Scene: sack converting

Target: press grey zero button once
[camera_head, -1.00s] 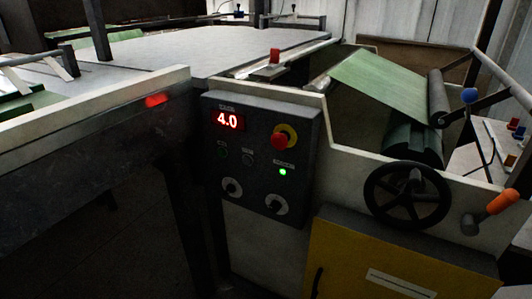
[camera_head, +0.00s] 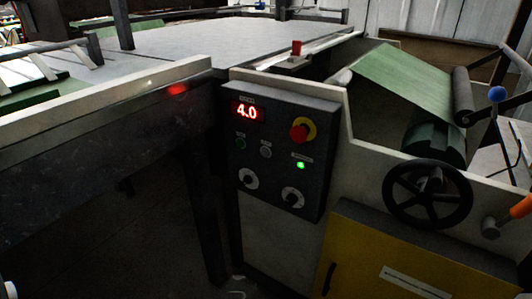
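A dark control panel (camera_head: 318,187) is mounted on the pale machine frame near the middle of the view. Its red display (camera_head: 248,111) reads 4.0. Below the display sit two small round buttons: a dark green one (camera_head: 240,143) and a grey one (camera_head: 265,152). The labels above them are too small to read; the grey one looks like the grey zero button. Nothing covers or touches it. Neither of my grippers shows in the view.
A black handwheel (camera_head: 428,194) and an orange handle (camera_head: 520,207) stand to the right, above a yellow cabinet (camera_head: 365,275). Space before the panel looks clear.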

